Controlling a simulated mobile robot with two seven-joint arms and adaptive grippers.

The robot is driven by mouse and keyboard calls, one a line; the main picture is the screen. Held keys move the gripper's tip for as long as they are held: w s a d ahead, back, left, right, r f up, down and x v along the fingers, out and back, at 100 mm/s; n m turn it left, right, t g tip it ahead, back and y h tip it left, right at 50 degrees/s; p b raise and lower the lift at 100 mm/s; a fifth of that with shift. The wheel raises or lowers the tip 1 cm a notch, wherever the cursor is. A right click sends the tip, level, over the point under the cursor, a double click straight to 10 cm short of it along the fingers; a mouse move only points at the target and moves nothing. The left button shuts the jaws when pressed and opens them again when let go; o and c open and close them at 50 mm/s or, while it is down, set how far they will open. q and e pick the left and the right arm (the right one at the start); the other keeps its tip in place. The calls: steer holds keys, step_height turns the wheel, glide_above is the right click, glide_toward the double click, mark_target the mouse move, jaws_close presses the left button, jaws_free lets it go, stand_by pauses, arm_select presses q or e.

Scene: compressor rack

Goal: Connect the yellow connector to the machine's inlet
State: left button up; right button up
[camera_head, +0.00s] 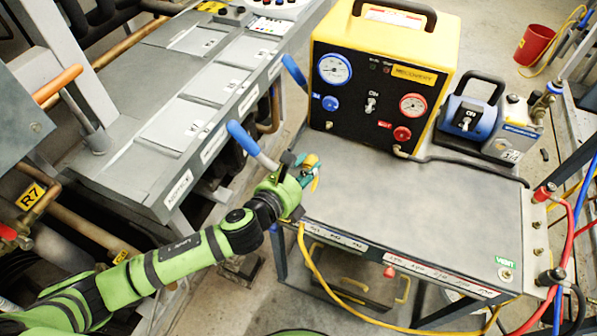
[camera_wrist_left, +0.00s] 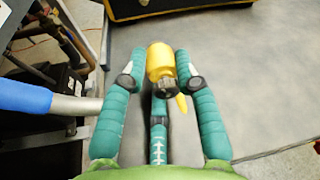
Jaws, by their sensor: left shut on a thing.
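The yellow connector (camera_head: 310,160) is in my left gripper (camera_head: 303,174), above the left edge of the grey cart top. In the left wrist view, the connector (camera_wrist_left: 160,62) sits between the two teal fingers, which are shut on it. Its yellow end points away from my palm and a small yellow lever sticks out to the right. The yellow and black recovery machine (camera_head: 384,75) stands at the back of the cart, apart from the connector. Its front has a small port at lower left (camera_head: 329,125), below a blue knob. My right gripper is not in view.
A blue-handled lever (camera_head: 243,138) reaches out close to my left gripper. A yellow hose (camera_head: 330,283) hangs at the cart's front. A black hose (camera_head: 470,162) runs from the machine's lower right. A blue pump (camera_head: 468,116) stands right. The cart top (camera_head: 410,210) is mostly clear.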

arm_select(q)
steer(key=w+b, duration=0.1)
steer(key=w, duration=0.1)
steer(key=w+d+b, duration=0.1)
steer(key=w, duration=0.2)
steer(key=w+d+b, duration=0.1)
steer(key=w, duration=0.2)
steer(key=shift+d+f+b, duration=0.15)
steer(key=shift+d+b, duration=0.05)
steer(key=shift+b, duration=0.15)
steer(key=shift+w+d, duration=0.1)
steer(key=shift+w, duration=0.25)
steer(key=shift+w+d, duration=0.1)
steer(key=shift+w, duration=0.25)
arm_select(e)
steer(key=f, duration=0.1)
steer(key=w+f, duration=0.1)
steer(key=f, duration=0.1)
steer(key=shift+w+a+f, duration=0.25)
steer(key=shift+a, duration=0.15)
arm_select(q)
steer(key=shift+s, duration=0.1)
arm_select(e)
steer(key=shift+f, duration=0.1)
arm_select(q)
steer(key=shift+r+p, duration=0.2)
steer(key=shift+p, duration=0.2)
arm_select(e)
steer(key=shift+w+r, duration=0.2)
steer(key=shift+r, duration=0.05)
